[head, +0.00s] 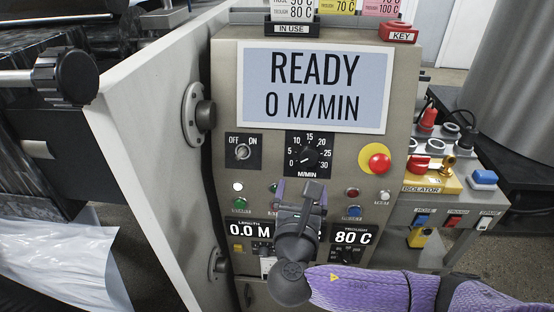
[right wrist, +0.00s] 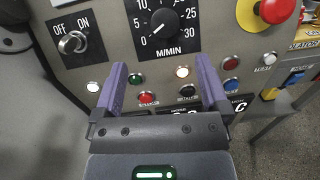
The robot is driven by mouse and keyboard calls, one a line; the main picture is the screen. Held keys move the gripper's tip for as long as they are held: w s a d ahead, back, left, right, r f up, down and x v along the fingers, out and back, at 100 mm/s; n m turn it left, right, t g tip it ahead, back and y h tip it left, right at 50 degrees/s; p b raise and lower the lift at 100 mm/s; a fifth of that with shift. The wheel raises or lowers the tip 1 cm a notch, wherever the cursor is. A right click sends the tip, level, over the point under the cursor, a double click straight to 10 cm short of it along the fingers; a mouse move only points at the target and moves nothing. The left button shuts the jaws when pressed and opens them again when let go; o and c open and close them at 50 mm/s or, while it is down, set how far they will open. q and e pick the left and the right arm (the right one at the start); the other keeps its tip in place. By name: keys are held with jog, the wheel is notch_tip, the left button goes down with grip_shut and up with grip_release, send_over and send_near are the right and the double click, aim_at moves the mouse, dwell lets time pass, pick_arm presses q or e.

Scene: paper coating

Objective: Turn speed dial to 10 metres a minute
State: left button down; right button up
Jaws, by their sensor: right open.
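The speed dial (head: 309,157) is a black round knob on a black M/MIN scale plate, in the middle of the grey panel. It also shows at the top of the right wrist view (right wrist: 166,22), with its white pointer line towards 0. The display (head: 314,87) above reads READY, 0 M/MIN. My right gripper (head: 301,190) is open and empty below the dial, apart from it. In the right wrist view its two purple fingers (right wrist: 161,66) are spread, with the dial beyond and above them. My left gripper is not in view.
An OFF/ON switch (head: 243,152) is left of the dial, and a red emergency button (head: 379,162) on yellow is to its right. Small lamps and buttons (right wrist: 137,79) sit below the dial. An isolator box (head: 432,177) stands further right.

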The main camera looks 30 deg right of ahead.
aim_at(308, 159)
jog(key=x, duration=0.1)
jog(key=b+x, duration=0.1)
jog(key=x, duration=0.2)
jog(key=shift+d+f, duration=0.3)
jog(key=shift+d, duration=0.15)
jog(key=b+x, duration=0.1)
jog(key=x, duration=0.3)
jog(key=shift+w+b, duration=0.1)
jog(key=shift+b, duration=0.2)
jog(key=shift+w+d, duration=0.15)
jog(key=shift+w, duration=0.05)
jog(key=shift+r, duration=0.1)
jog(key=shift+c, duration=0.7)
jog(key=c, duration=0.7)
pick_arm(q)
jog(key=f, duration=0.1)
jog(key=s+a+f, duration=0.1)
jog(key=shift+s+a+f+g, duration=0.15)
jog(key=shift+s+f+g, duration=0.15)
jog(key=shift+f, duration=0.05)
pick_arm(e)
grip_shut()
